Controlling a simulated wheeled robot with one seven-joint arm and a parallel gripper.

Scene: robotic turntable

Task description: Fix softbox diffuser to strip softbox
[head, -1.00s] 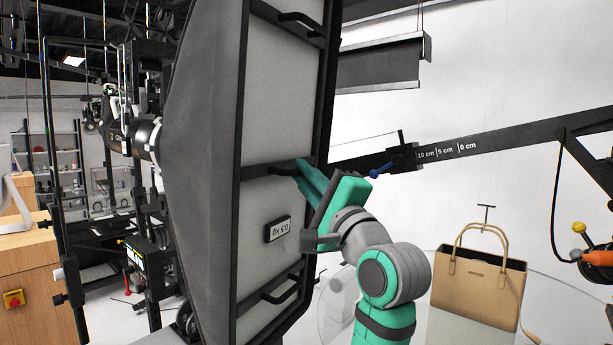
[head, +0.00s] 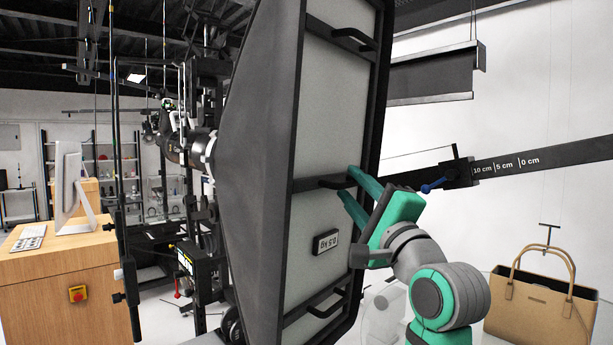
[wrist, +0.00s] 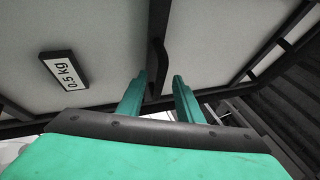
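The strip softbox (head: 255,150) is a large dark tapered box in the middle of the head view. The diffuser (head: 318,95) is a pale panel with a dark frame and several black handles. It sits upright at the softbox's front; I cannot tell whether it is fastened. A "0.5 kg" label block (head: 326,242) is on it, also seen in the wrist view (wrist: 63,70). My green gripper (head: 352,185) is at the middle handle (wrist: 157,68). In the wrist view its fingers (wrist: 158,98) are apart, one on each side of the handle's line, with no visible grip.
A dark bar with centimetre marks (head: 545,158) reaches in from the right behind my gripper. A tan handbag (head: 540,308) stands at lower right. A wooden desk (head: 65,285) with a monitor is at left. Stands and rods crowd the space behind the softbox.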

